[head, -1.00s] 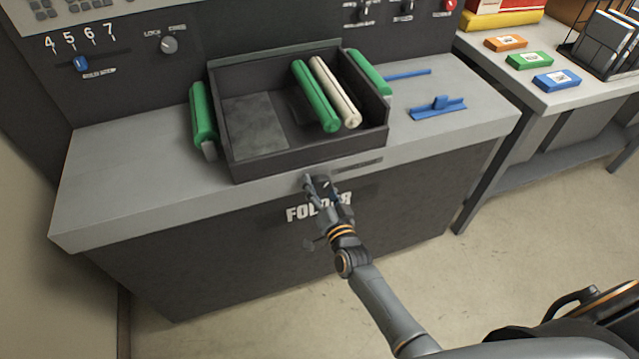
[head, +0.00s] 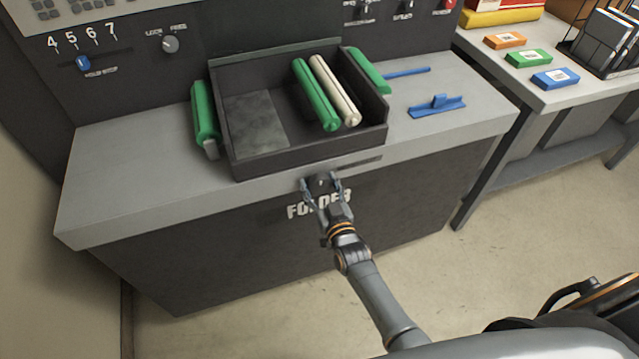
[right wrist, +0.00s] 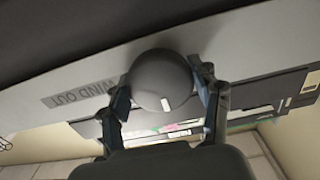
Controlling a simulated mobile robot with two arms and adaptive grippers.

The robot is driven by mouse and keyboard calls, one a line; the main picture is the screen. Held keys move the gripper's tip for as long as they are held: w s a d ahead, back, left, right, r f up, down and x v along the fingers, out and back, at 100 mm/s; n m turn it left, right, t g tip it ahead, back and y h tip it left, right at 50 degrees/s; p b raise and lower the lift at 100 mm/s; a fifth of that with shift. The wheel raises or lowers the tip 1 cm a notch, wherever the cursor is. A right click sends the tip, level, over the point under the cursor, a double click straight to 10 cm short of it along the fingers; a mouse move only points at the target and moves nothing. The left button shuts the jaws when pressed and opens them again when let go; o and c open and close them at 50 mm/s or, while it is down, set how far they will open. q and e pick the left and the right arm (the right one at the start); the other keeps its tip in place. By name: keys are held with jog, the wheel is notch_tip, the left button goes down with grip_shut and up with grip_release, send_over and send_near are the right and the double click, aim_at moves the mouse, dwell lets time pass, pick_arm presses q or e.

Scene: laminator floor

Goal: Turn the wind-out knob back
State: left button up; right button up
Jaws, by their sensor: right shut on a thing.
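The wind-out knob (right wrist: 160,78) is a dark grey round knob on the front edge of the folder counter, with a short white mark near its lower rim in the right wrist view. A "WIND OUT" label (right wrist: 80,93) lies to its left there. My right gripper (right wrist: 162,92) is shut on the knob, one finger on each side. In the head view the right gripper (head: 321,186) holds the knob (head: 320,182) just above the "FOLDER" lettering; the fingers partly hide both. My left gripper is not in view.
A dark tray (head: 262,167) with green and cream rollers stands on the counter (head: 120,190) above the knob. A blue tool (head: 437,107) lies to its right. A side table (head: 590,100) holds small coloured boxes. The floor in front is clear.

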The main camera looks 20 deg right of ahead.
dwell(0.5)
jog(key=o, duration=1.2)
jog(key=shift+s, duration=0.1)
jog(key=s, duration=1.2)
jog(key=shift+d, duration=0.2)
